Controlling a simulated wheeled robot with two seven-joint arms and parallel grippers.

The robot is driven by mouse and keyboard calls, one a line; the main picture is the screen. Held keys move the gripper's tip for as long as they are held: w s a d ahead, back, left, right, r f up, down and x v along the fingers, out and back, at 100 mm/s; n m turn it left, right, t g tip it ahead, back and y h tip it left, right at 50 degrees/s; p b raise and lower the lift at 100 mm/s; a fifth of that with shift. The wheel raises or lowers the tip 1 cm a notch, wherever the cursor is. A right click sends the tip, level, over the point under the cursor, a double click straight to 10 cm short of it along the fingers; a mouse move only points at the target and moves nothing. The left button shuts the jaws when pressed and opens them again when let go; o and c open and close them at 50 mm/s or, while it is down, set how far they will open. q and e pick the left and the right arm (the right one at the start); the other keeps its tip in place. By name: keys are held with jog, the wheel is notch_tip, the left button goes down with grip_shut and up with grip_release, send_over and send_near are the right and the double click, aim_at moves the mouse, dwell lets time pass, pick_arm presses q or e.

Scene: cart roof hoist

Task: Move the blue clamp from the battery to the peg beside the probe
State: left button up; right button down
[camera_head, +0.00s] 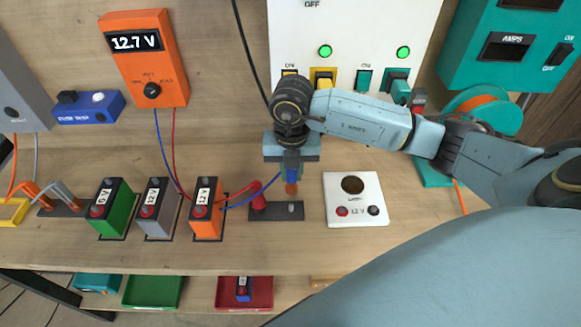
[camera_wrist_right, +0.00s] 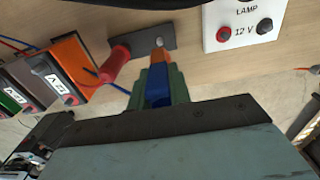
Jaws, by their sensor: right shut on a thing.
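My right gripper (camera_head: 291,172) points down over the holder plate (camera_head: 268,212). It is shut on the blue clamp (camera_wrist_right: 158,94), between its green fingers (camera_wrist_right: 175,85). The clamp's orange tip (camera_head: 291,188) hangs just above or beside the short grey peg (camera_head: 291,207); I cannot tell if they touch. The peg also shows in the wrist view (camera_wrist_right: 158,43). The red probe (camera_head: 259,200) stands at the plate's left end. The orange battery (camera_head: 207,210) stands left of the plate, with the blue wire passing behind it to the clamp. My left gripper is not in view.
A white lamp panel (camera_head: 356,214) lies right of the plate. Grey (camera_head: 157,222) and green (camera_head: 114,222) batteries stand further left. The orange meter (camera_head: 147,60) reads 12.7 V. A white panel (camera_head: 350,30) with lit green lamps stands behind. Trays sit below the bench's front edge.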

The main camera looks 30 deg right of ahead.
aim_at(291, 186)
jog(key=shift+f, duration=0.15)
jog(key=shift+f+b, duration=2.3)
jog(key=shift+f, duration=0.5)
jog(key=shift+f+b, duration=1.25)
jog(key=shift+f, duration=0.35)
jog(key=c, duration=1.2)
grip_release()
notch_tip(291, 186, up, 14)
jog(key=shift+f, duration=0.25)
